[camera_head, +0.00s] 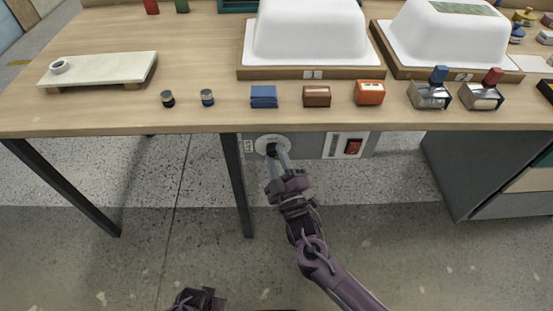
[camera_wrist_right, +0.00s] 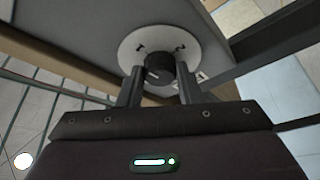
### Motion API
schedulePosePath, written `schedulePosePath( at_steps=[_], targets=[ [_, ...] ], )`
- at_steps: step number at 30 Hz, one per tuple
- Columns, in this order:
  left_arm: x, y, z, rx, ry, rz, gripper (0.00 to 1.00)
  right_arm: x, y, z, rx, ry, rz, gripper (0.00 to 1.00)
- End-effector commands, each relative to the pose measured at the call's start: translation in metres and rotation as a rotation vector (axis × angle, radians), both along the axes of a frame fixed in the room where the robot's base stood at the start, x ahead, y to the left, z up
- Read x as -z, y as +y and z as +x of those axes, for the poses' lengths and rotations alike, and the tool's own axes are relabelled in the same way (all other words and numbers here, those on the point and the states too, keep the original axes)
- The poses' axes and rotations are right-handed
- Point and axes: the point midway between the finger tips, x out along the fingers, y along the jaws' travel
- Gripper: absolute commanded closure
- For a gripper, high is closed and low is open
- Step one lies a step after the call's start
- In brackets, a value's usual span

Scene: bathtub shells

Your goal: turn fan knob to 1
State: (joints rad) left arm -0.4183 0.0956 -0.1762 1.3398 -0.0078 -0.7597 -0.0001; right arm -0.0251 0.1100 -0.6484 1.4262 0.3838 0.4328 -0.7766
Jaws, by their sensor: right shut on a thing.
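The fan knob is a small black dial (camera_wrist_right: 159,70) on a round white plate (camera_head: 264,142), fixed to a grey panel under the table's front edge. My right gripper (camera_head: 277,151) reaches up to it from below. In the right wrist view its two fingers (camera_wrist_right: 158,88) stand on either side of the knob and are shut on it.
A red switch (camera_head: 353,146) sits right of the knob on the same panel (camera_head: 310,145). The table edge hangs just above. A table leg (camera_head: 237,185) stands close to the left. White tub shells (camera_head: 310,30) and several small blocks stand on the tabletop (camera_head: 200,60).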

Motion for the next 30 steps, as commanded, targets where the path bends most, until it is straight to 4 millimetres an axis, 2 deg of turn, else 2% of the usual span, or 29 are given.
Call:
schedulePosePath(
  at_steps=[9,10,14,23,26,30],
  targets=[
    [0.0,0.0,0.0,0.001,0.0,0.0,0.64,0.001,-0.001,0.0,0.002,0.002,-0.001,0.91],
    [0.0,0.0,0.0,0.001,0.0,0.0,0.64,0.001,-0.001,0.0,0.002,0.002,-0.001,0.64],
    [0.0,0.0,0.0,0.001,0.0,0.0,0.64,0.001,-0.001,0.0,0.001,0.002,-0.001,0.47],
    [0.0,0.0,0.0,0.001,0.0,0.0,0.64,0.001,-0.001,-0.001,0.0,0.001,-0.001,0.46],
    [0.0,0.0,0.0,0.001,-0.001,0.0,0.64,0.004,-0.003,-0.009,0.0,0.003,-0.002,0.46],
    [0.001,0.001,-0.002,0.001,0.0,0.0,0.64,0.009,-0.01,-0.031,0.0,0.004,-0.002,0.46]
  ],
)
